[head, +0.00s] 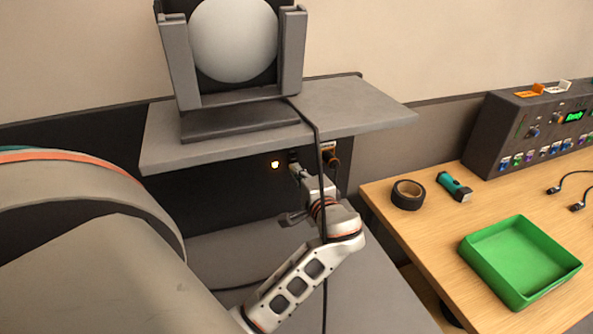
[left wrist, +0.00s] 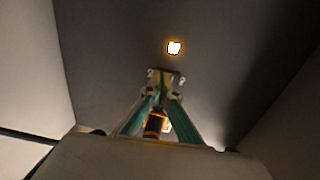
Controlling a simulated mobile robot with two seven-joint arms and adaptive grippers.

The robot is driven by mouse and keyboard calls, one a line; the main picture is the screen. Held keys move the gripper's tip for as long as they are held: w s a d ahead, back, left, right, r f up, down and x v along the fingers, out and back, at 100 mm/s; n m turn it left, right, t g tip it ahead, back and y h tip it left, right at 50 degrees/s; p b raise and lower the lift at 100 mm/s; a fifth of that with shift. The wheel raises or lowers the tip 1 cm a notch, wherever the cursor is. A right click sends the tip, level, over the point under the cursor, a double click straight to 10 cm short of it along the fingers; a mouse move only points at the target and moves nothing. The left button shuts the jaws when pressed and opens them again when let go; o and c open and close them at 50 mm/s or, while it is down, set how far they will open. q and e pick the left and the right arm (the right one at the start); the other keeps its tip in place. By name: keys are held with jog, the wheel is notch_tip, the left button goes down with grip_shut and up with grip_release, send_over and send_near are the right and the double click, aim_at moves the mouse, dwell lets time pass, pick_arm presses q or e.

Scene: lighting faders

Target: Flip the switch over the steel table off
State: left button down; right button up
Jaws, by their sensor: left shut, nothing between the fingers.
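A small glowing amber light (head: 275,164) shows on the dark wall panel under the grey shelf; it is also bright in the left wrist view (left wrist: 174,47). My left gripper (head: 296,170) reaches up to this panel, just right of the light. Its fingers are shut with nothing between them. In the left wrist view the fingertips (left wrist: 165,77) meet just below the light, close to the panel. The switch itself cannot be made out clearly; the gripper may hide it. The grey steel table (head: 220,262) lies below. My right gripper is not in view.
The shelf (head: 365,105) overhangs the gripper and carries a lamp (head: 234,40). A black cable hangs from it in front of my left wrist. At right, a wooden table (head: 420,240) holds tape (head: 408,194), a flashlight (head: 455,187), a green tray (head: 480,270) and a fader console (head: 500,125).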

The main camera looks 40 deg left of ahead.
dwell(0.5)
pick_arm(q)
jog(key=shift+w+a+f+y+b, duration=0.15)
jog(key=shift+a+y+b, duration=0.2)
jog(key=shift+b, duration=0.4)
jog(key=v, duration=1.2)
jog(key=shift+f, duration=0.2)
jog(key=shift+a, duration=0.1)
